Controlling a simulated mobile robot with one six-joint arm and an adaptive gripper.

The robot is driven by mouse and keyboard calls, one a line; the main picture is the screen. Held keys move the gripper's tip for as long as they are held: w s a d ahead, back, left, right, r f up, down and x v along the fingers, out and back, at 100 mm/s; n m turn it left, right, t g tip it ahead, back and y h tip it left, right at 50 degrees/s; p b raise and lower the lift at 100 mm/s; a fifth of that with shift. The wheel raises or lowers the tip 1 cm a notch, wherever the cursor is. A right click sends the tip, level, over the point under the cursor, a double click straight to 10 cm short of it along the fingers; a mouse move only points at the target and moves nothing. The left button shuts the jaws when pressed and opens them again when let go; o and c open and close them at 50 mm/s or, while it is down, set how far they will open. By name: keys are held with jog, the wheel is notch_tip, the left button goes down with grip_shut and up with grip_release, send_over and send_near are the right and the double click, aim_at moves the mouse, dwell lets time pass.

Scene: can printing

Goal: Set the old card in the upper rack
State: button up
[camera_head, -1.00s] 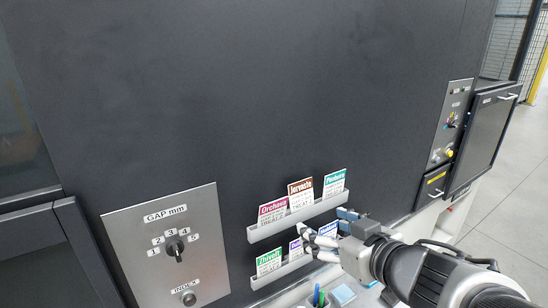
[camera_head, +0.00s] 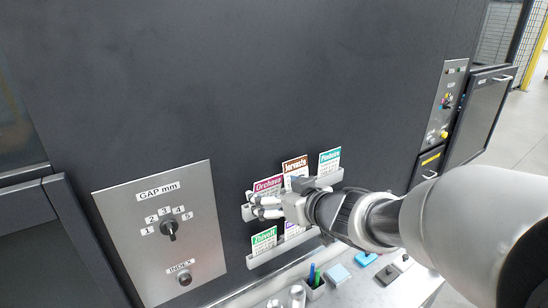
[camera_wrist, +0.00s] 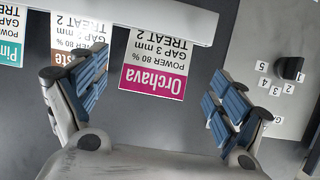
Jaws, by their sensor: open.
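I cannot tell which card is the old one. My gripper (camera_head: 258,206) is open and empty in front of the upper rack's left part. In the wrist view, which is upside down, the open fingers (camera_wrist: 157,90) stand on either side of the Orchava card (camera_wrist: 157,60); no contact with it shows. The left finger there overlaps the brown card (camera_wrist: 82,35). The rack's rail (camera_wrist: 150,18) crosses the top.
The lower rack (camera_head: 285,251) holds the green Thiveli card (camera_head: 263,240) and a purple one (camera_head: 292,230); my arm hides its right part. A GAP panel (camera_head: 150,260) with a knob is at left. A pen cup (camera_head: 314,289) and small blocks stand on the ledge below.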

aim_at(268, 190)
jog(key=x, duration=0.5)
jog(key=shift+w+d+f+b, duration=0.1)
jog(key=shift+b, duration=0.25)
jog(key=shift+d, duration=0.1)
jog(key=shift+c, duration=0.5)
jog(key=c, duration=1.1)
jog(key=shift+o, duration=0.2)
